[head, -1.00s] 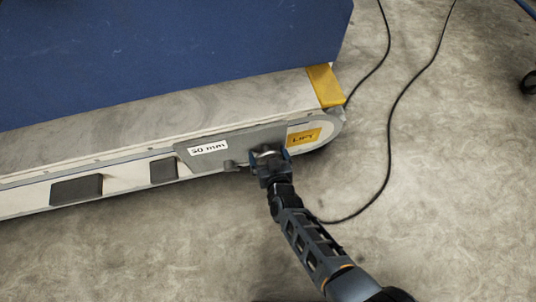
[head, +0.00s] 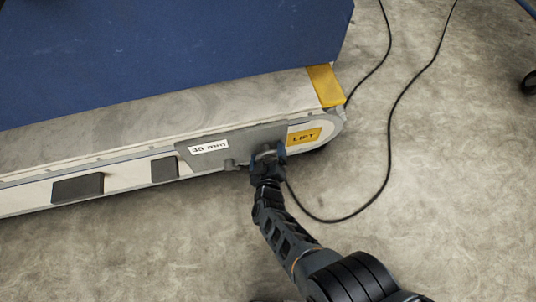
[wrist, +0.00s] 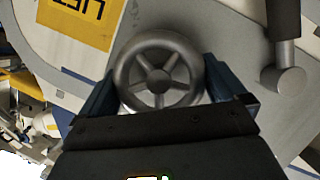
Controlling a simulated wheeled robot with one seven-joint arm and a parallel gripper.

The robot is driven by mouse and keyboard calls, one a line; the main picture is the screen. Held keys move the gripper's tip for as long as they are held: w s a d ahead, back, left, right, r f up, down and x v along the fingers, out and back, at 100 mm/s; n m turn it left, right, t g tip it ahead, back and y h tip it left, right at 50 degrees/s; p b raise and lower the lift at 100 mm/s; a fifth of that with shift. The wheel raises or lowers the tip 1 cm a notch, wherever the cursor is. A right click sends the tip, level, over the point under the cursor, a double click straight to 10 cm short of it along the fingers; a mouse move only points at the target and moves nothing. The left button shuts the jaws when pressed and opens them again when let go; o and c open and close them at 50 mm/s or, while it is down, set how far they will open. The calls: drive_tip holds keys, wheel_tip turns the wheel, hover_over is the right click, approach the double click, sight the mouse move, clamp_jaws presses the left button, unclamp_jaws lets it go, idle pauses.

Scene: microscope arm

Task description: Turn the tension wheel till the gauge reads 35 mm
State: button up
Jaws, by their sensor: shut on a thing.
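The tension wheel (wrist: 158,78) is a grey metal handwheel with several spokes, mounted on the side plate of the machine. In the head view the wheel (head: 267,153) is partly hidden by my gripper (head: 267,162). In the wrist view my gripper (wrist: 160,90) has its blue fingers on either side of the rim, shut on the wheel. The gauge (head: 209,147) is a white label on the grey plate, left of the wheel. Its blurred digits look like 35 or 38 mm.
A yellow LIFT label (head: 304,137) sits right of the wheel. A grey knob or lever (wrist: 287,78) stands out close beside the wheel. A blue panel (head: 170,55) rises above the pale belt. A black cable (head: 389,130) lies on the open floor to the right.

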sight(267, 159)
drive_tip(key=shift+a+f+n+t+h+b, duration=0.15)
drive_tip(key=shift+n+t+h+b, duration=0.5)
drive_tip(key=shift+n, duration=0.55)
drive_tip(key=o, duration=0.6)
drive_tip(key=p+v, duration=0.2)
drive_tip(key=v, duration=0.1)
drive_tip(key=p+v, duration=0.2)
drive_tip(key=v, duration=0.2)
drive_tip(key=shift+r, duration=0.25)
drive_tip(key=shift+s, duration=0.45)
